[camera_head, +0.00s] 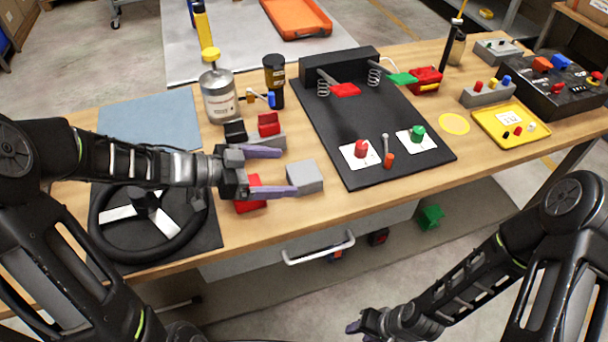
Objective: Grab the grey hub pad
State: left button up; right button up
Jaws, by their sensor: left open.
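A light grey block (305,177), which looks like the grey hub pad, lies on the wooden table near its front edge. My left gripper (287,172) is open, with its two purple fingers pointing right toward the block. The lower fingertip is close to the block's left side; I cannot tell whether they touch. No object is clearly held between the fingers. A red block (251,199) is partly hidden beneath the lower finger. My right gripper (366,326) hangs low in front of the table, seen small and edge-on, so its opening is unclear.
A steering wheel (176,248) lies on a dark mat at the left. A red-and-grey part (269,127) sits behind the upper finger. A black pedal board (378,175) is right of the block. A bottle (219,97) stands behind. A drawer handle (318,250) protrudes below the table edge.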

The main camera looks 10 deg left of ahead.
aim_at(301, 173)
pick_arm(q)
jog(key=x, duration=0.5)
jog(key=shift+f, duration=0.15)
dwell(0.5)
jog(key=c, duration=1.5)
notch_tip(301, 173, up, 10)
jog(key=shift+r+p, duration=0.1)
jog(key=shift+p, duration=0.7)
